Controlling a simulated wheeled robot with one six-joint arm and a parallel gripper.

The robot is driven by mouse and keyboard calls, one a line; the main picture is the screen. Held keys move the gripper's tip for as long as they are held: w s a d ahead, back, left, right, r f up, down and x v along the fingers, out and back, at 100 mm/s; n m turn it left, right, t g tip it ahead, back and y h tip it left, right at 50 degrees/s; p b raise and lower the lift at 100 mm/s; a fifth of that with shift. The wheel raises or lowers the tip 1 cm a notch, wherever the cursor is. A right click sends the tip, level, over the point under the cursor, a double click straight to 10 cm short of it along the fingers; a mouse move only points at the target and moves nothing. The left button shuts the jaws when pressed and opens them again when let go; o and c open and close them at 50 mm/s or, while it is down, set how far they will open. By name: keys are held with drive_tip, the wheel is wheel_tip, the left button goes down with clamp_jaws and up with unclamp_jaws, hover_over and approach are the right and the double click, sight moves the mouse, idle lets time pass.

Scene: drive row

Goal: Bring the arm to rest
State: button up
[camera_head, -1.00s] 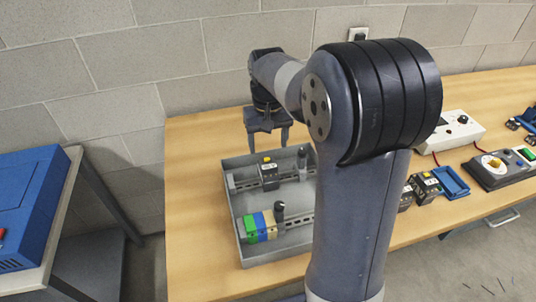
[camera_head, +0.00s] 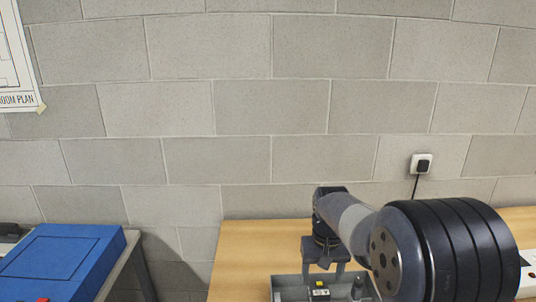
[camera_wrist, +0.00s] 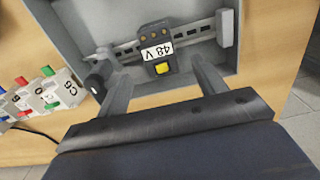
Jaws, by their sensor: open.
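My gripper (camera_head: 322,272) hangs at the end of my bent arm, over the far part of the grey tray (camera_head: 287,282). In the wrist view my gripper (camera_wrist: 157,80) shows two fingers spread apart with nothing between their tips. Beyond them a dark module (camera_wrist: 158,45) marked "48 V", with a yellow button, sits on a metal rail (camera_wrist: 197,30) in the tray. The module (camera_head: 320,291) also shows at the bottom of the head view. The fingers appear apart from it. The rest of the tray is cut off in the head view.
A blue box (camera_head: 62,262) stands on a separate table at the left. The wooden bench (camera_head: 250,250) lies against a block wall with a socket (camera_head: 421,163). In the wrist view, white blocks with coloured parts (camera_wrist: 45,92) lie beside the tray.

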sight(320, 288)
wheel_tip(320, 288, down, 6)
drive_tip(key=shift+r, duration=0.35)
drive_tip(key=shift+f, duration=0.1)
